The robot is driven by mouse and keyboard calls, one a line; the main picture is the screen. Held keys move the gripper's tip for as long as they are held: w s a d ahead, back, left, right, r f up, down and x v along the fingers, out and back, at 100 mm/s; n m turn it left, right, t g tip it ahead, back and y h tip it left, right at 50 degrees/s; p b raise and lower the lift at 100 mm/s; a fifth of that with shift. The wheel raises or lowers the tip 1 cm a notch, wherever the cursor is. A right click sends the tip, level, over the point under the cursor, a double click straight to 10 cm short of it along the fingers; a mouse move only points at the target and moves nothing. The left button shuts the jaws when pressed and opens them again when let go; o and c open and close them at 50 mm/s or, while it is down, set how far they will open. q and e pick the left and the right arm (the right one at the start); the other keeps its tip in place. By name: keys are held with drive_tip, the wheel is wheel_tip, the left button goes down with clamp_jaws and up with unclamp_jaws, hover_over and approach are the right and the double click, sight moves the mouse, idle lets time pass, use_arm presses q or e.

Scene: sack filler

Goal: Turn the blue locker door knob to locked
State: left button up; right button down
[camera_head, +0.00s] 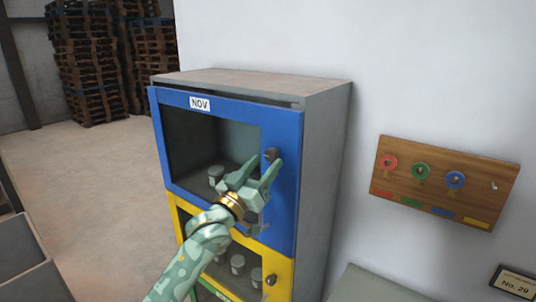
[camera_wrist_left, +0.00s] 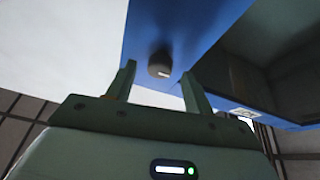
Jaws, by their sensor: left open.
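The blue locker door (camera_head: 285,195) is the top door of a grey cabinet and has a dark window and a "NOV" label. It looks closed or nearly so. Its dark round knob (camera_head: 271,155) is on the right side of the door frame. My left gripper (camera_head: 263,168) is open and empty just in front of the knob. In the left wrist view, the knob (camera_wrist_left: 158,62) shows between and just beyond the two fingertips, with a small pale mark on its face. I cannot tell which setting the mark shows. My right gripper is not in view.
A yellow door (camera_head: 282,262) with its own knob is below the blue one. A wooden key board (camera_head: 440,215) with red, green and blue key rings hangs on the wall at right. Pallet stacks (camera_head: 90,60) stand far back left. The floor left of the cabinet is clear.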

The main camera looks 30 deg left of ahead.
sight(270, 155)
use_arm(q)
drive_tip(key=shift+x, duration=1.3)
drive_tip(key=c, duration=1)
drive_tip(key=shift+o, duration=0.2)
